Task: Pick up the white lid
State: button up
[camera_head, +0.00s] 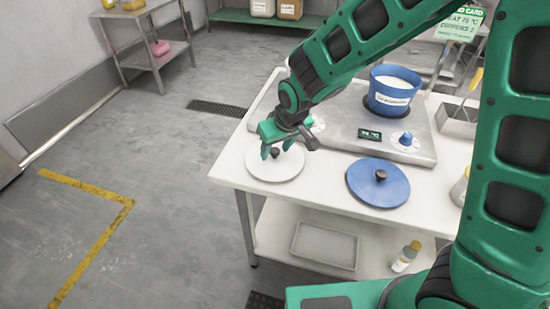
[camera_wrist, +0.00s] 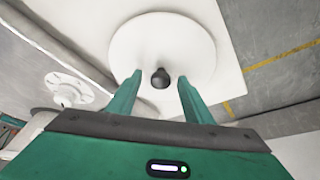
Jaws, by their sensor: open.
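The white lid (camera_head: 268,168) is a round disc with a dark knob, lying flat near the left corner of the white table. In the wrist view the white lid (camera_wrist: 150,38) fills the upper middle, with its dark knob (camera_wrist: 160,78) between the fingers. My gripper (camera_head: 275,152) is over the lid, with its fingers pointing down on either side of the knob. In the wrist view my gripper (camera_wrist: 158,82) is open, with a gap between each finger and the knob. I cannot tell how far the fingertips are above the lid.
A blue lid (camera_head: 378,184) with a dark knob lies to the right on the table (camera_head: 318,180). A blue pot (camera_head: 393,88) with white contents stands on a hot plate (camera_head: 345,118) behind. A metal container (camera_head: 458,120) is at the right. A lower shelf holds a tray (camera_head: 325,245) and bottle (camera_head: 405,256).

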jog(key=c, duration=1.2)
jog(key=shift+o, duration=0.2)
